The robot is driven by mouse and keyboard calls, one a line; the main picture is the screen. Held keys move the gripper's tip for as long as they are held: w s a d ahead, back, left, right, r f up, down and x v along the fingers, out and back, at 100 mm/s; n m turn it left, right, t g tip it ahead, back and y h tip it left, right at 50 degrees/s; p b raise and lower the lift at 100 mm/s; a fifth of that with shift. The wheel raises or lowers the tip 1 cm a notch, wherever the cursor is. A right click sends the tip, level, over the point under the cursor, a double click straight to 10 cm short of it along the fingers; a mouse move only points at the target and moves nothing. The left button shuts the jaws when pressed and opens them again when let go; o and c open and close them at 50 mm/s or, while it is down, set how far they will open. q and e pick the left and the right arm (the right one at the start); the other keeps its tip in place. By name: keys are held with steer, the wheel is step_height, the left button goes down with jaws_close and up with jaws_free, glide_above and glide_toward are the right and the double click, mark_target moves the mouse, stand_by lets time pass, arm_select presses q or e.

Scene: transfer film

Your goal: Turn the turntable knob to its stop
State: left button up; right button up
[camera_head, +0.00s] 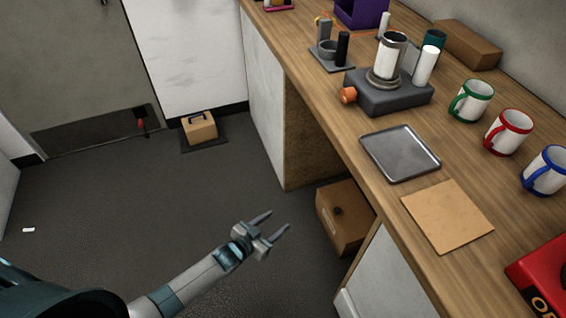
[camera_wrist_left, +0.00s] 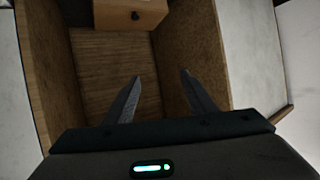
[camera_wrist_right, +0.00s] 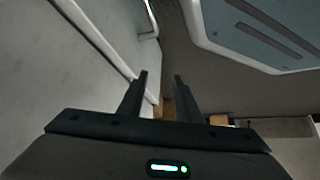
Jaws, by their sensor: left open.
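The turntable (camera_head: 388,97) is a dark grey box on the wooden counter, with a round metal platter and a white and metal cylinder (camera_head: 387,58) standing on it. An orange knob (camera_head: 348,95) sticks out of its left side. My left gripper (camera_head: 279,222) is open and empty over the floor, in front of the counter and well below and apart from the knob. In the left wrist view its two fingers (camera_wrist_left: 158,95) are spread, facing the opening under the counter. My right gripper (camera_wrist_right: 160,92) shows only in its own wrist view, fingers apart with nothing clearly between them.
A metal tray (camera_head: 400,153) and a tan board (camera_head: 447,217) lie on the counter near the turntable. Green, red (camera_head: 508,132) and blue mugs stand along the back right. The floor around my left arm is clear.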

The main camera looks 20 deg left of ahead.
arm_select(q)
steer(key=s+f+n+g+y, duration=0.1)
steer(key=s+f+g, duration=0.1)
steer(key=s+f, duration=0.7)
steer(key=s+d+f+n+g+y, duration=0.1)
steer(key=s+f+g+y, duration=0.1)
steer(key=s+f, duration=0.7)
steer(key=s, duration=0.8)
steer(key=shift+s+d+f+n+g, duration=0.15)
steer(key=shift+s+f+n+g, duration=0.15)
steer(key=shift+s+f+g, duration=0.1)
arm_select(e)
steer(key=shift+w+d+r, duration=0.15)
steer(key=shift+w+r, duration=0.1)
steer(key=shift+w, duration=0.6)
